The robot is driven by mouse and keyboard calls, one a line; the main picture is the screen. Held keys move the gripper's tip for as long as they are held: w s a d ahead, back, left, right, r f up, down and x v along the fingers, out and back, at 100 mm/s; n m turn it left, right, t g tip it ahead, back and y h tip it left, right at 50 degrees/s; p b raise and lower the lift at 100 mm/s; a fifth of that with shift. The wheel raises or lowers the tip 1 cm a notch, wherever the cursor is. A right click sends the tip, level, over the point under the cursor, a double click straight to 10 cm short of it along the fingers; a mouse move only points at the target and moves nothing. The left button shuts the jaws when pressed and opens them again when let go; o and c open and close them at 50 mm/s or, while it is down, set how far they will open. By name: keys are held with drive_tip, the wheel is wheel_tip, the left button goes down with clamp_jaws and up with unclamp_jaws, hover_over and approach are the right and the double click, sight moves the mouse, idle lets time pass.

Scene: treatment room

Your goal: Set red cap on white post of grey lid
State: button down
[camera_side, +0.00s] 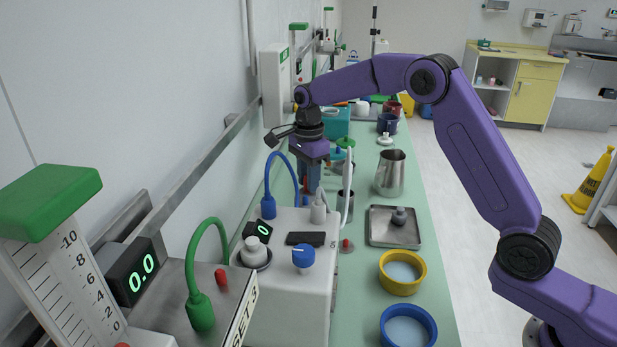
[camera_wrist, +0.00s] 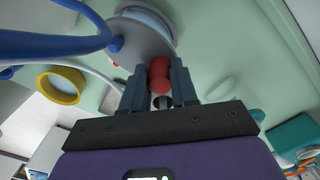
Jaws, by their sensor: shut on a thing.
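My gripper (camera_wrist: 158,88) is shut on the red cap (camera_wrist: 160,72), a small red cylinder between the two dark blue fingertips in the wrist view. In the side view my gripper (camera_side: 311,190) points down behind the grey-white machine, with a bit of red showing beside the fingers. A grey disc (camera_wrist: 146,44) lies beyond the fingertips in the wrist view; I cannot tell whether it is the grey lid. I cannot make out the white post for certain. A small pale and dark round thing (camera_wrist: 163,102) shows just below the cap, partly hidden by the gripper.
A blue curved hose (camera_side: 284,160) stands close to my gripper. The machine (camera_side: 292,285) is in front of it. A steel jug (camera_side: 389,174), a metal tray (camera_side: 382,238), a yellow-rimmed dish (camera_side: 403,287) and a blue-rimmed dish (camera_side: 408,341) stand on the green counter to the right.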

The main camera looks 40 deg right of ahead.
drive_tip(key=c, duration=0.8)
unclamp_jaws()
drive_tip(key=shift+r, duration=3.45)
